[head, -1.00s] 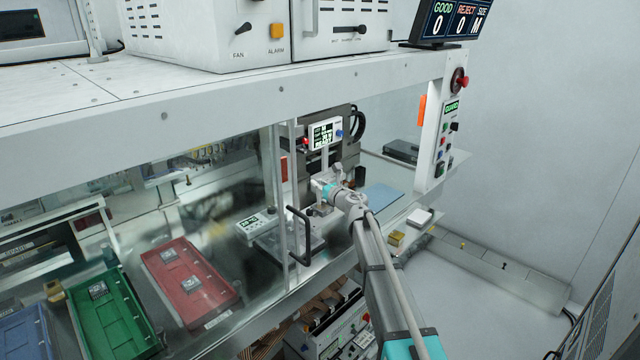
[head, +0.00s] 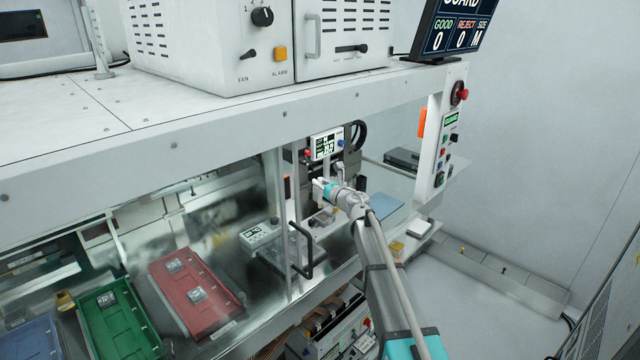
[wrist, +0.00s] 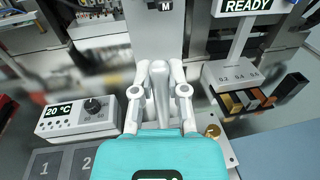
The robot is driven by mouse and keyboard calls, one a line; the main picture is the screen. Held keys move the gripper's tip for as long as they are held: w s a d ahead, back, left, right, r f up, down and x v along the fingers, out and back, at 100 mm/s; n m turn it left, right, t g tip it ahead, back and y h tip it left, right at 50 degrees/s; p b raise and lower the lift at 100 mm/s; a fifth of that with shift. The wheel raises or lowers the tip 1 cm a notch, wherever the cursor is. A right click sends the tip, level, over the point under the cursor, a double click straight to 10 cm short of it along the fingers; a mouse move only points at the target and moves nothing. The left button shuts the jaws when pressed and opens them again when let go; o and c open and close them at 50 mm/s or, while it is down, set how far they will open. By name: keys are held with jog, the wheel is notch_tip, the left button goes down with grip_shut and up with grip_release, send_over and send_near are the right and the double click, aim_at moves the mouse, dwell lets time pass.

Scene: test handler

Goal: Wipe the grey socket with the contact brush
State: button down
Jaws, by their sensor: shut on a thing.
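My gripper (head: 322,188) is inside the machine bay in the head view, in front of the dark fixture. In the wrist view my gripper (wrist: 160,66) is shut on a slim pale grey piece (wrist: 161,92) that lies between the fingers. Most of this piece is hidden, and I cannot tell for sure whether it is the contact brush. I cannot make out the grey socket clearly in either view; the fingers and the arm cover part of the area below the gripper.
A pale grey column (wrist: 158,28) stands straight beyond the fingers. A black door handle (head: 307,252) is left of my arm. Red (head: 192,312) and green (head: 122,335) trays lie farther left.

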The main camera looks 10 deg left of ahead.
jog(key=shift+r+p, duration=0.35)
jog(key=shift+r, duration=0.3)
jog(key=shift+r, duration=0.1)
jog(key=shift+r+p, duration=1.4)
jog(key=shift+p, duration=0.1)
jog(key=shift+f+b, duration=0.75)
jog(key=shift+f, duration=0.05)
jog(key=shift+a+r, duration=0.1)
jog(key=shift+s+a, duration=0.2)
jog(key=shift+a, duration=0.2)
